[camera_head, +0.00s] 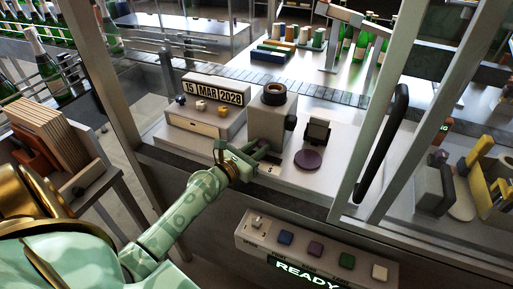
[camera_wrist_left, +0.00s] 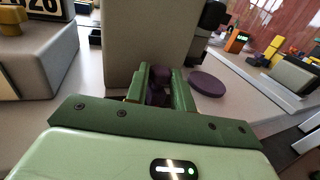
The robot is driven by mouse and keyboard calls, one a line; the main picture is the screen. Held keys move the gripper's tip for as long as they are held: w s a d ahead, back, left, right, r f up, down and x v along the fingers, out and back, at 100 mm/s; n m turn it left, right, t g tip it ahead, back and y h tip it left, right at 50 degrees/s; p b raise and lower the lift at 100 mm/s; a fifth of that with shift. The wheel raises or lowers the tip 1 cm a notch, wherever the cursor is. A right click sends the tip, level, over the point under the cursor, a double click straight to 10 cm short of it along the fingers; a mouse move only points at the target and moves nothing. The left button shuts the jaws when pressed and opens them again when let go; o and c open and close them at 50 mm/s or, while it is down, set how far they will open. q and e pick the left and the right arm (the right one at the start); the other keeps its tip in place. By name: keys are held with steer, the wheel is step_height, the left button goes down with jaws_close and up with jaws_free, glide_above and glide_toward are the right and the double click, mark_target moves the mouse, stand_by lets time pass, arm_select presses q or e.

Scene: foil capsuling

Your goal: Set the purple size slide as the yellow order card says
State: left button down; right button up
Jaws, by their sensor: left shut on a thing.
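My left gripper (camera_head: 262,152) reaches the lower front of a grey block-shaped unit with a dark ring on top (camera_head: 273,95). In the left wrist view the green fingers (camera_wrist_left: 164,84) are shut around a small dark purple piece, which looks like the purple size slide (camera_wrist_left: 160,94). The fingers cover much of it, and its setting cannot be read. In the head view the gripper hides it. I cannot make out a yellow order card in either view. My right gripper is not in view.
A flat purple disc (camera_head: 307,160) lies right of the gripper, by a small dark-faced stand (camera_head: 318,130). A date unit reading 15 MAR 2028 (camera_head: 213,90) stands left. A button panel showing READY (camera_head: 315,250) is in front. Frame posts (camera_head: 375,110) stand right.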

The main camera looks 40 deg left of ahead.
arm_select(q)
steer(key=d, duration=0.2)
steer(key=w+d+p, duration=0.1)
steer(key=d, duration=0.1)
steer(key=shift+d, duration=0.35)
steer(key=shift+a, duration=0.1)
steer(key=c, duration=1.6)
jaws_free()
steer(key=o, duration=0.4)
steer(key=shift+d, duration=0.2)
steer(key=shift+o, duration=0.2)
steer(key=shift+a, duration=0.1)
